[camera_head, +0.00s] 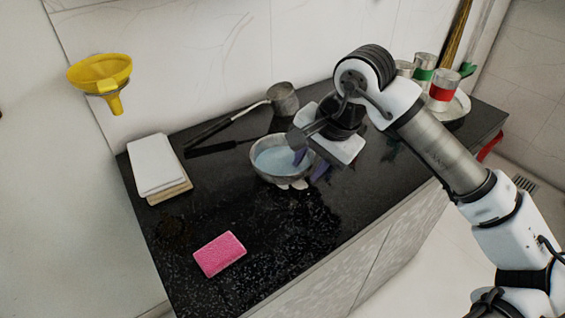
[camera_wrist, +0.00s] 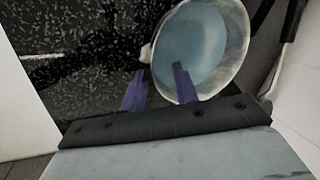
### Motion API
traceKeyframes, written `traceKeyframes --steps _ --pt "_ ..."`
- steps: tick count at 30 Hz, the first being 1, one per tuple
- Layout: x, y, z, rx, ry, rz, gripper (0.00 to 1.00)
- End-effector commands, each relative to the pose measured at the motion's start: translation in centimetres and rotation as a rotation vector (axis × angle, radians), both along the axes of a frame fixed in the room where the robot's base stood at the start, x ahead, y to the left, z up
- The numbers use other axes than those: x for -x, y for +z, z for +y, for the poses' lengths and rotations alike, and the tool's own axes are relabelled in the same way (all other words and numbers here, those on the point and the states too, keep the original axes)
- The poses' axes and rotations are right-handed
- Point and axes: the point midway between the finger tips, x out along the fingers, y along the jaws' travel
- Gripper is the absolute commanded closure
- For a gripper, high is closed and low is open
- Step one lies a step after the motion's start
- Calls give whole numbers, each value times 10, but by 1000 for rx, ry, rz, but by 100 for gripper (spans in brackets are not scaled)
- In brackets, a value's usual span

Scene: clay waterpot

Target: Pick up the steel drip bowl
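The steel drip bowl (camera_head: 262,174) stands on the black speckled counter, near its middle. Its inside is pale blue; I cannot tell if that is liquid. My gripper (camera_head: 310,163) is at the bowl's right rim, with one purple finger over the inside and the other outside. In the wrist view, the bowl (camera_wrist: 236,52) fills the upper right. There my gripper (camera_wrist: 159,75) has its fingers apart, with the rim between them. A gap shows between the fingers, and no firm grip on the rim is visible. The fingertips' depth is hard to judge.
A pink sponge (camera_head: 220,254) lies at the front left. White slabs (camera_head: 156,163) are stacked at the left. A small pot (camera_head: 283,99) and a dark-handled tool (camera_head: 210,149) lie behind the bowl. Cans (camera_head: 441,91) stand far right. A yellow funnel (camera_head: 100,72) is at the wall.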

Motion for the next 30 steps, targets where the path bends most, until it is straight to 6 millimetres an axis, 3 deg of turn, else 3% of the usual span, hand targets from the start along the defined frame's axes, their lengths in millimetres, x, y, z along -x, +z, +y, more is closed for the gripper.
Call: traceKeyframes --steps 3,10,22,26,30 --pt "0 0 0 0 0 0 72" --pt "0 0 0 0 0 0 100" --pt "0 4 0 1 0 0 100" --pt "-1 22 0 2 -1 -1 100" --pt "0 51 0 2 0 -3 100"
